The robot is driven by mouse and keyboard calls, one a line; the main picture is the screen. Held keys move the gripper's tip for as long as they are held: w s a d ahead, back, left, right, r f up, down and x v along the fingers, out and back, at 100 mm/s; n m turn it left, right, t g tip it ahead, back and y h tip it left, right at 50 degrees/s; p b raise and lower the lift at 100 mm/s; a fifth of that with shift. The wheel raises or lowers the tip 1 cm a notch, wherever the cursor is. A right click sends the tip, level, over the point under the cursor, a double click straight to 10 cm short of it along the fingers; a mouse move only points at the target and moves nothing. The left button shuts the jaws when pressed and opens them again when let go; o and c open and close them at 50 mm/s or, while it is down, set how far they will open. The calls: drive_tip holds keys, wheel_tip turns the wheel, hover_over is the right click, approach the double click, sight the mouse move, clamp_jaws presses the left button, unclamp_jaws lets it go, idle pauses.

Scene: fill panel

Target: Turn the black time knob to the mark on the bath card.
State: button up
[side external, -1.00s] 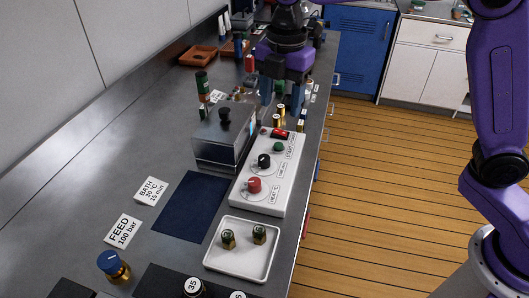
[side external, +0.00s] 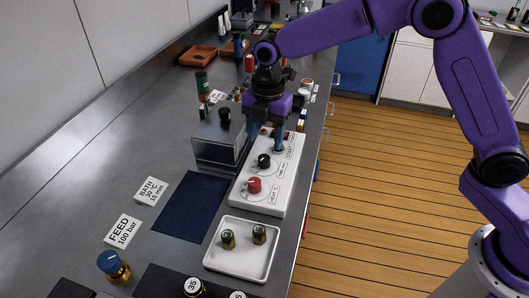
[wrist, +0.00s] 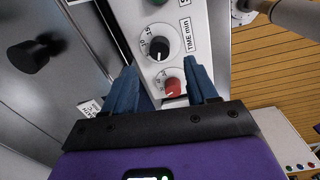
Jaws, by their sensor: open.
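The black time knob (side external: 264,160) is on the white control panel (side external: 282,186), between the green button and the red knob. In the wrist view the black knob (wrist: 160,48) stands beside the "TIME min" label, with small scale numbers around it. A white line shows on its lower part. The bath card (side external: 151,190) lies on the bench at left and appears to read 30 °C, 15 min. My gripper (side external: 265,143) is above the panel, near the black knob. In the wrist view my gripper (wrist: 162,76) is open, its blue fingers apart and empty.
A red knob (side external: 254,185) is just in front of the black one. A grey metal box with a black knob (side external: 222,137) stands close at the panel's left. A white tray (side external: 210,258) with two hex-shaped pieces, a dark mat (side external: 190,207) and a feed card (side external: 123,231) are in front.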

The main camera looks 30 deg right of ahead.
sight(264, 157)
drive_tip(key=shift+w+a+f, duration=0.1)
drive_tip(key=shift+f, duration=2.95)
drive_tip(key=c, duration=1.1)
